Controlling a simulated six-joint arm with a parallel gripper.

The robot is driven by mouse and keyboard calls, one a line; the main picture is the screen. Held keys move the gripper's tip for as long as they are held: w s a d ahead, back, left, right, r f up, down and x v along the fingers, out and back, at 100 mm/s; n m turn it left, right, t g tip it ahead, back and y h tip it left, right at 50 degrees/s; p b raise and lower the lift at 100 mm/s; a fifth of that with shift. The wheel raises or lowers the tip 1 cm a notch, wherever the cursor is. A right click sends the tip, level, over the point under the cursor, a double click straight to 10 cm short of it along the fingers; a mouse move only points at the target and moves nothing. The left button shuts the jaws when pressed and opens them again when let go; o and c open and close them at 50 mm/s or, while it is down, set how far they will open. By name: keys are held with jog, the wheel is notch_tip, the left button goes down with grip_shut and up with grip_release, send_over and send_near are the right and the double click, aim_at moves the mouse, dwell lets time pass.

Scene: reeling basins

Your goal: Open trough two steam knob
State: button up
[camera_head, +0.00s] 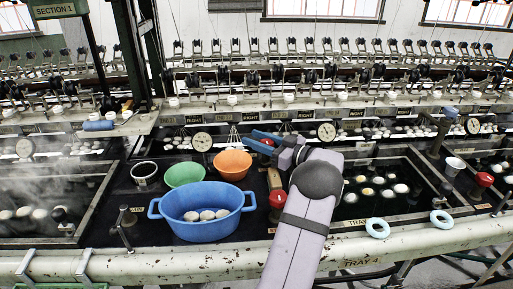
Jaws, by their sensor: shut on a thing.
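My gripper (264,142) reaches in from the right, just behind the orange bowl, with its blue fingers shut on a small red knob (267,142). The fingers and wrist hide most of this knob, so I cannot tell how far it is turned. Another red knob (277,199) stands in front, between the blue tub and my arm. A third red knob (485,180) stands at the right by the right-hand trough.
A blue two-handled tub (202,229) holding white cocoons, a green bowl (185,174) and an orange bowl (232,164) stand left of my arm. Water troughs with cocoons lie at both sides. Two pale blue rings (378,228) (442,219) lie on the front ledge (150,266). Steam rises at left.

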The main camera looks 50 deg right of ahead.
jog(key=shift+f+n+y+b, duration=0.2)
jog(key=shift+n+y+b, duration=0.15)
jog(key=shift+b, duration=0.2)
jog(key=shift+a+n+y+b, duration=0.15)
jog(key=shift+n+y+b, duration=0.2)
jog(key=shift+y+b, duration=0.55)
jog(key=shift+s+a+r+n+g+y+b, duration=0.1)
jog(key=shift+a+r+n+g+y+b, duration=0.2)
jog(key=shift+b, duration=0.5)
jog(key=shift+d, duration=0.1)
jog(key=o, duration=1.1)
jog(key=shift+c, duration=0.2)
jog(key=shift+s+f, duration=0.1)
jog(key=shift+b+v, duration=0.35)
jog(key=shift+v, duration=3.25)
